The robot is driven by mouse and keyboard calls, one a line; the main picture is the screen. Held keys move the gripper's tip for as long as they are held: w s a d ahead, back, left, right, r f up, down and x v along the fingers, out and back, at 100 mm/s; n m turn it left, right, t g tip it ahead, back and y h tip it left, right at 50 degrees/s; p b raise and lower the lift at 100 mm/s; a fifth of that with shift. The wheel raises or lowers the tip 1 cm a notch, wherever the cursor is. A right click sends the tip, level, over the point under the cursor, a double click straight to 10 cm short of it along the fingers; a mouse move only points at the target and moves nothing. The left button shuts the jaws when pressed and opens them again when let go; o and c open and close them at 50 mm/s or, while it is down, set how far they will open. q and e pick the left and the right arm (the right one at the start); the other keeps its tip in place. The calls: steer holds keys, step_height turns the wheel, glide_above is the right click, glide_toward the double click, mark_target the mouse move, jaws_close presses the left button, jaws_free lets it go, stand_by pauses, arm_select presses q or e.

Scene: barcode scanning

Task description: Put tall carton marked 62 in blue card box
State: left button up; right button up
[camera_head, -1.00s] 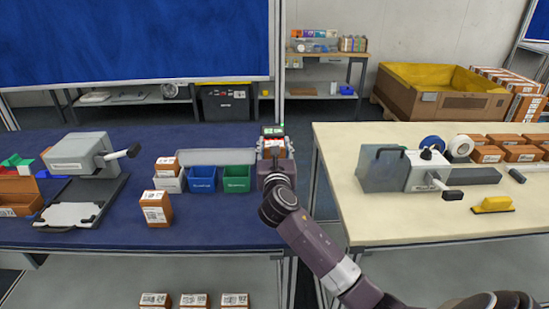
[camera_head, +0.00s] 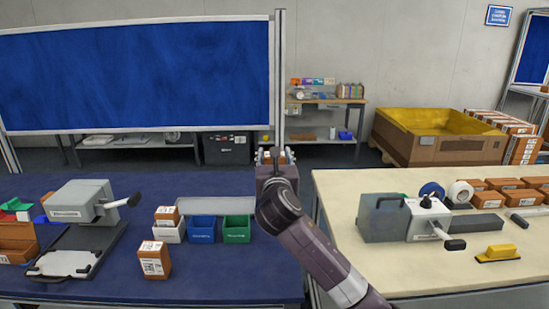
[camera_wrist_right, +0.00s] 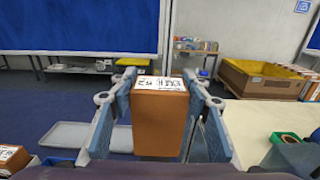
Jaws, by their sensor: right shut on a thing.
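My right gripper (camera_head: 275,155) is raised above the back right of the blue table. It is shut on an upright brown carton (camera_wrist_right: 160,121) with a white label on top; its marking is too small to read surely. The carton is between both fingers in the right wrist view, and only its top (camera_head: 277,154) shows in the head view. The small blue card box (camera_head: 202,231) stands on the table left of the gripper, between a white box and a green box. My left gripper is not in view.
The white box (camera_head: 171,234) holds a brown carton (camera_head: 167,217); the green box (camera_head: 237,231) is at the right end. Another carton (camera_head: 155,260) stands in front. A grey press (camera_head: 80,205) is at left. The cream table (camera_head: 420,265) lies right. The front middle is clear.

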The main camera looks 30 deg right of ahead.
steer(key=w+a+f, duration=0.4)
steer(key=w+a, duration=0.3)
steer(key=a, duration=0.2)
steer(key=w+a+f, duration=0.4)
steer(key=w+a, duration=0.3)
steer(key=a, duration=0.3)
step_height(320, 180, down, 10)
steer(key=shift+s+d+f, duration=0.15)
steer(key=shift+f, duration=0.1)
steer(key=o, duration=1.1)
steer(key=shift+c, duration=0.2)
